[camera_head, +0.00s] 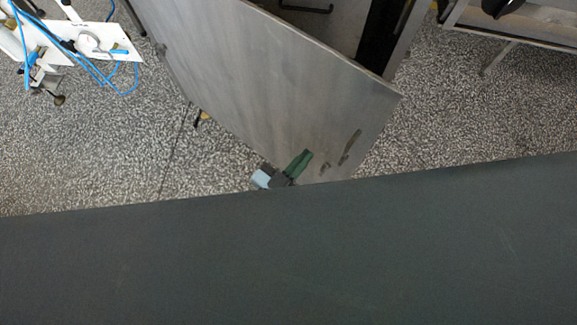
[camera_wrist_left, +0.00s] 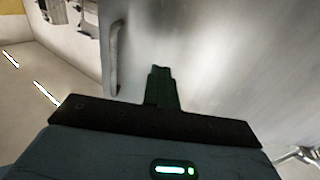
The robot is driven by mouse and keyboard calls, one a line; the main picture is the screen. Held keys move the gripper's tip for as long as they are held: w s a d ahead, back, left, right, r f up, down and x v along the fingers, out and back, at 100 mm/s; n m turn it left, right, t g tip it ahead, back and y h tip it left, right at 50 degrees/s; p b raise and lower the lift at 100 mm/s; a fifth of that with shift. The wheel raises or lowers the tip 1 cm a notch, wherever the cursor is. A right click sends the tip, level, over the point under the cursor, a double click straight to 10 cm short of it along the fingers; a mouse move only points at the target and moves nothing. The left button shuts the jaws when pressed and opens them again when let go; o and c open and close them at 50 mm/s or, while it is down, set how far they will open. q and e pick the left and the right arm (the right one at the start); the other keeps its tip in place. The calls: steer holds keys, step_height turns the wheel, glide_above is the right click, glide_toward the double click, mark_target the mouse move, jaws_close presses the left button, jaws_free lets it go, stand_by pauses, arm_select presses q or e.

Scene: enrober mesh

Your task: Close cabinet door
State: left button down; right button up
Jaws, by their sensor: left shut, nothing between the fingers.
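The cabinet door (camera_head: 290,80) is a large grey metal panel that stands swung open in the head view, with dark marks near its lower right corner. In the left wrist view the door (camera_wrist_left: 230,60) fills the upper right, with a vertical bar handle (camera_wrist_left: 115,58) near its left edge. My left gripper (camera_head: 303,158) is shut and empty, in front of the door face near its lower edge. In the left wrist view its green fingers (camera_wrist_left: 160,72) are together, to the right of the handle. I cannot tell whether they touch the door. My right gripper is not in view.
A white unit with blue hoses (camera_head: 95,45) stands at the top left. A metal table (camera_head: 520,30) is at the top right. Speckled floor (camera_head: 460,115) is clear right of the door. A dark surface covers the lower head view.

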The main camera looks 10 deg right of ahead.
mark_target(326, 133)
arm_select(q)
steer(key=x, duration=0.6)
stand_by(0.5)
